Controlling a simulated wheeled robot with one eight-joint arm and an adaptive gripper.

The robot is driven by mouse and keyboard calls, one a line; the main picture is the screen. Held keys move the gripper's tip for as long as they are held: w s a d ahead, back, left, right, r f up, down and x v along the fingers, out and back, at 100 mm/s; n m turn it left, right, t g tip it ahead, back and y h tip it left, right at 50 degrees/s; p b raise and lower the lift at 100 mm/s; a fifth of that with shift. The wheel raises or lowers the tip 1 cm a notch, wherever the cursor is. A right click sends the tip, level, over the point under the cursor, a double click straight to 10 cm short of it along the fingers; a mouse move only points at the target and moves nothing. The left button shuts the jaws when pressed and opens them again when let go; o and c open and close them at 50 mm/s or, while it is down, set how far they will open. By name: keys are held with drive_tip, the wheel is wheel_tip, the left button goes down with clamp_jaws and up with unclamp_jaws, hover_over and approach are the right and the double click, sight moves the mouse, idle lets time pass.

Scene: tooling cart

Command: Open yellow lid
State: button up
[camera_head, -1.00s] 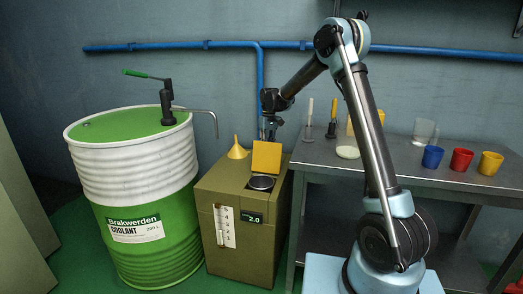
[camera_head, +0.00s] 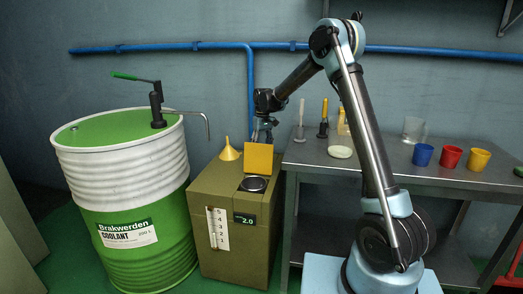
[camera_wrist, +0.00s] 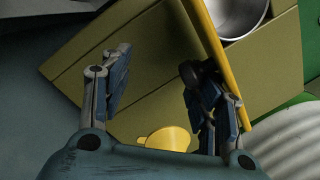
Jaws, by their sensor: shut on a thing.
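The yellow lid (camera_head: 259,157) stands up, about upright, at the back of the round metal opening (camera_head: 253,184) on the olive tank (camera_head: 207,192). In the wrist view the lid (camera_wrist: 208,35) shows as a thin slanted yellow strip, with the metal opening (camera_wrist: 237,14) beyond it. My gripper (camera_head: 263,138) is behind the lid in the head view, its fingertips mostly hidden.
A yellow funnel (camera_head: 229,151) sits on the tank, left of the lid. A green and white coolant drum (camera_head: 125,200) with a pump stands left. The metal table (camera_head: 395,167) at right holds blue, red and yellow cups. A blue pipe (camera_head: 160,47) runs along the wall.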

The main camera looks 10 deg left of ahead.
idle(0.4)
wheel_tip(320, 180, up, 12)
drive_tip(key=w, duration=0.1)
drive_tip(key=shift+w+f, duration=0.15)
drive_tip(key=shift+w, duration=0.2)
drive_tip(key=shift+a, duration=0.1)
